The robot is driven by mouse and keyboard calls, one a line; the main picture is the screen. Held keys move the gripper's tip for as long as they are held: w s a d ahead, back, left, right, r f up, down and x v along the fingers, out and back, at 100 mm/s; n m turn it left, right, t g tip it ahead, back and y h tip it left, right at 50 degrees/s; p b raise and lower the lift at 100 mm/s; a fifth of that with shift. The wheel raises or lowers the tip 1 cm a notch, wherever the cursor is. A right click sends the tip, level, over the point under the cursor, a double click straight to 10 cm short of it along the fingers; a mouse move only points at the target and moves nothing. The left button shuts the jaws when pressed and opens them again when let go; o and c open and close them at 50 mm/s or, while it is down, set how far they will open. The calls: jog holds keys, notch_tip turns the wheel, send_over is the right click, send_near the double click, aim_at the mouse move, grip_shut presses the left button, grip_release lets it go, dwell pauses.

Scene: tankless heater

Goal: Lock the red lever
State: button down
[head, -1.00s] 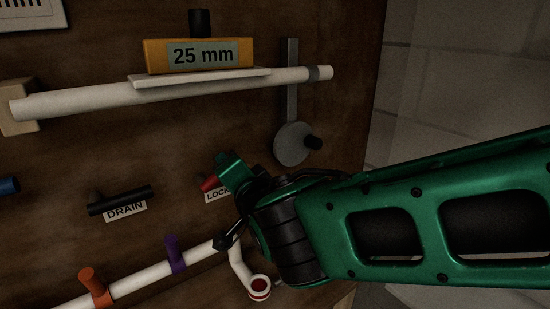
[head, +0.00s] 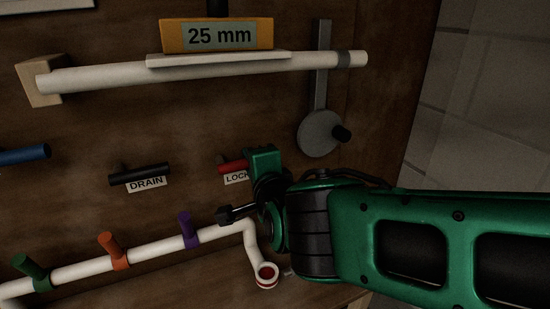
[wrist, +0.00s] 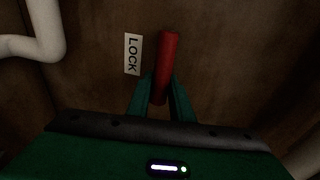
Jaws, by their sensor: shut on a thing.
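The red lever (head: 231,166) is mounted on the brown wooden panel above a white LOCK label (head: 236,178). In the head view it lies nearly level, and its right part is hidden behind my gripper (head: 256,164). In the wrist view the red lever (wrist: 167,65) stands up between the two green fingers of my gripper (wrist: 160,100), with the LOCK label (wrist: 132,54) to its left. The fingers are shut on the lever's near end.
A black DRAIN lever (head: 140,174) is to the left. Below runs a white pipe (head: 150,262) with green, orange and purple handles and a red-centred open end (head: 267,275). Above are a grey disc (head: 321,134) with a black knob and a 25 mm gauge (head: 217,36).

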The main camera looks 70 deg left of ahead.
jog(key=shift+w+f, duration=0.3)
jog(key=shift+w, duration=0.1)
jog(key=c, duration=1.6)
grip_release()
jog(key=shift+d, duration=0.1)
jog(key=shift+o, duration=0.2)
jog(key=shift+s+r, duration=0.15)
jog(key=shift+s, duration=0.05)
jog(key=w+v, duration=0.1)
jog(key=v, duration=0.9)
jog(key=shift+s+d+r, duration=0.15)
jog(key=shift+s+d, duration=0.25)
jog(key=shift+s, duration=0.05)
